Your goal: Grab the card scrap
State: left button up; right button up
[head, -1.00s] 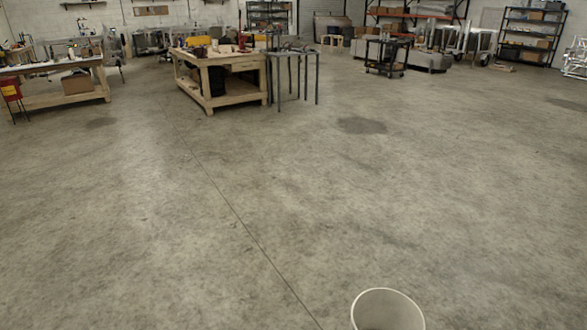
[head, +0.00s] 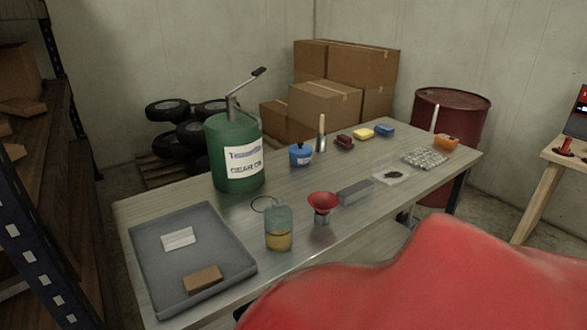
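Neither of my grippers is in view. Several small flat pieces lie on the metal worktable (head: 300,262), and I cannot tell for certain which is the card scrap. A pale flat piece (head: 391,176) with a dark smear or lump on it lies on the right half of the tabletop. In the grey tray (head: 152,272) at the table's left end lie a brown block-like piece (head: 202,279) and a whitish piece (head: 178,238), apart from each other.
The table also holds a green gear-oil drum (head: 238,165) with pump, a glass jar (head: 279,228), a red funnel (head: 322,204), a grey bar (head: 355,191) and an orange tub (head: 446,142). A large red form (head: 430,280) blocks the near right. Shelving (head: 45,170) stands left.

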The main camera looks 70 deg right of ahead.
aim_at(207, 278)
jog(key=z, duration=0.4)
jog(key=i+j+z, duration=0.1)
jog(key=z, duration=0.7)
jog(key=j+z, duration=0.15)
jog(key=z, duration=0.25)
jog(key=i+j, duration=0.05)
